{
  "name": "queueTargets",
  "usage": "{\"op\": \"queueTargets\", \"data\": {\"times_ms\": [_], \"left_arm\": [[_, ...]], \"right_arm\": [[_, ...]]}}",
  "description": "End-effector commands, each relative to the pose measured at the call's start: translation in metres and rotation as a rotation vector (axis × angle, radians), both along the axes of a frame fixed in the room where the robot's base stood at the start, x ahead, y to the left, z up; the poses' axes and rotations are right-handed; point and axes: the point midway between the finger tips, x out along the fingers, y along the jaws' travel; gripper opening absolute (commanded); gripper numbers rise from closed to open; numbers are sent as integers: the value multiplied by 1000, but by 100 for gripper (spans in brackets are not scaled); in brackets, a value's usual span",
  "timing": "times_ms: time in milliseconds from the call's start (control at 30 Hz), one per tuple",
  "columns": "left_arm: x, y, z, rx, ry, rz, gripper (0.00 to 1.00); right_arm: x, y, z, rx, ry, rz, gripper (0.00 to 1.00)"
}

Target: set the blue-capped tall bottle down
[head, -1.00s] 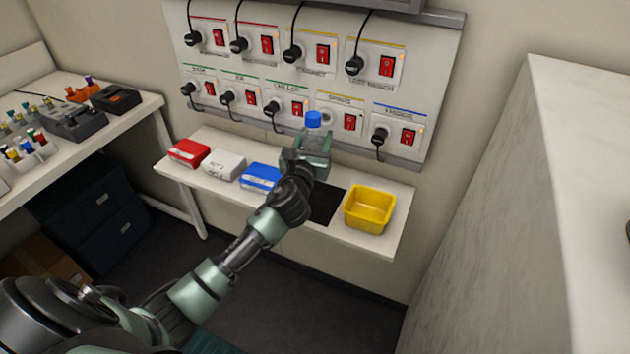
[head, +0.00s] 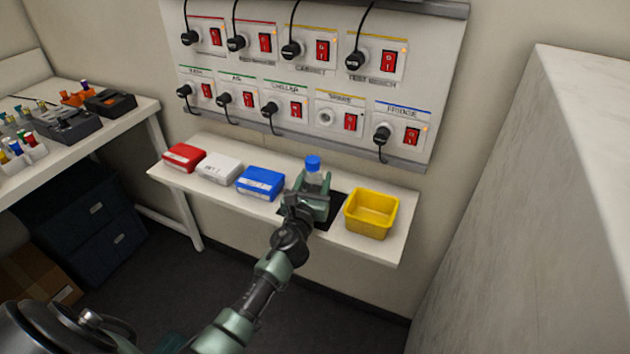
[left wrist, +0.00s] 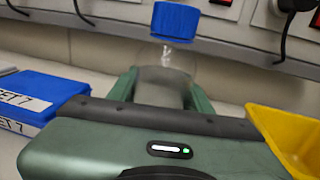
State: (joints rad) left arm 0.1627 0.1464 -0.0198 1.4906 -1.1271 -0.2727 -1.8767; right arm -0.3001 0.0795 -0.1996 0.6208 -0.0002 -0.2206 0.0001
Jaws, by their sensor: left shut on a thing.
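The clear tall bottle with a blue cap (head: 313,164) is upright over the dark mat (head: 331,211) on the wall shelf. My left gripper (head: 312,190) is shut on the bottle's body. In the left wrist view the bottle (left wrist: 172,50) stands between the two green fingers, cap up. Its base is hidden by the gripper, so I cannot tell whether it touches the mat. My right gripper is not in view.
On the shelf (head: 385,248), a blue box (head: 260,184) is left of the gripper and a yellow bin (head: 371,214) right of it. White (head: 219,167) and red (head: 184,157) boxes lie farther left. A socket panel (head: 300,95) with plugs and cables hangs behind.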

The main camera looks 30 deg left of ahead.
Motion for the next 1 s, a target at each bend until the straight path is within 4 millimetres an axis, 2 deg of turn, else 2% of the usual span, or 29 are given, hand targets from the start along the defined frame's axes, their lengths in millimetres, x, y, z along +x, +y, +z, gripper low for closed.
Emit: {"op": "queueTargets", "data": {"times_ms": [167, 200, 267, 667, 767, 1000], "left_arm": [[0, 0, -3, 1, -2, 0, 0], [0, 0, -2, 1, 0, 1, 58], [0, 0, -2, 1, 0, 1, 71], [-2, 0, 1, 0, 1, 0, 71], [-16, -4, 0, 2, 1, 0, 71], [-67, -17, -1, 1, 2, -1, 71]], "right_arm": [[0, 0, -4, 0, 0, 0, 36], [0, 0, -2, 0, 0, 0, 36], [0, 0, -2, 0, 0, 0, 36], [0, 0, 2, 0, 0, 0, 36], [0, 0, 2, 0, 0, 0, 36], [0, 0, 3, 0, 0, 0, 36]]}}
